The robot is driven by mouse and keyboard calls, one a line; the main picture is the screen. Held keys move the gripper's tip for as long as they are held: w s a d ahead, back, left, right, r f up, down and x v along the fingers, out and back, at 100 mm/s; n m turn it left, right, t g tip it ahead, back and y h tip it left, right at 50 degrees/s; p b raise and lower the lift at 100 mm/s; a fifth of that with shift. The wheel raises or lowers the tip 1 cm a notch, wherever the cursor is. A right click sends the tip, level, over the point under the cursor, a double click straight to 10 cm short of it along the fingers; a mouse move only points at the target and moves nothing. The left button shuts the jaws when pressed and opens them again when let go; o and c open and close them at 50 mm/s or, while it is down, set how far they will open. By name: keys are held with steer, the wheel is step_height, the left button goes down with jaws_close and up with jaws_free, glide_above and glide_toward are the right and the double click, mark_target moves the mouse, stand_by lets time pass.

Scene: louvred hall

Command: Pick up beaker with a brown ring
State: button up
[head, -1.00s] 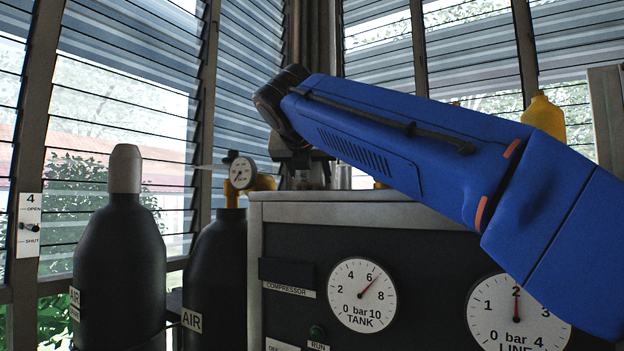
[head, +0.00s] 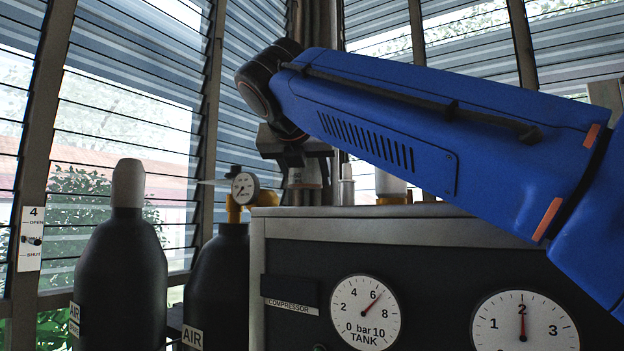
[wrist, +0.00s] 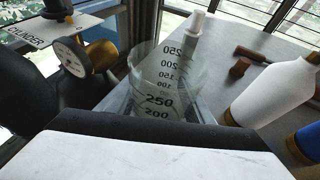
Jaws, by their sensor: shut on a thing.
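A clear beaker (wrist: 160,85) with dark graduation numbers stands between my fingers in the wrist view. My gripper (head: 303,180) is shut on it, above the left part of the bench top in the head view. The dark palm edge and a pale plate of my gripper cover the beaker's near side in the wrist view. A brown ring on the beaker cannot be made out. Whether its base is clear of the bench top cannot be told.
The bench top (wrist: 222,50) carries white stacked cups (wrist: 195,24), a brown mallet (wrist: 240,67), a white bottle (wrist: 268,95) and a blue object (wrist: 309,140). A gauge (head: 244,187) on a black cylinder (head: 220,275) stands close on the left. Louvred windows stand behind.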

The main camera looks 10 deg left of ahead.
mark_target(302, 177)
steer(key=s, duration=0.9)
steer(key=shift+s+d, duration=0.3)
steer(key=shift+s, duration=0.1)
steer(key=shift+s, duration=0.1)
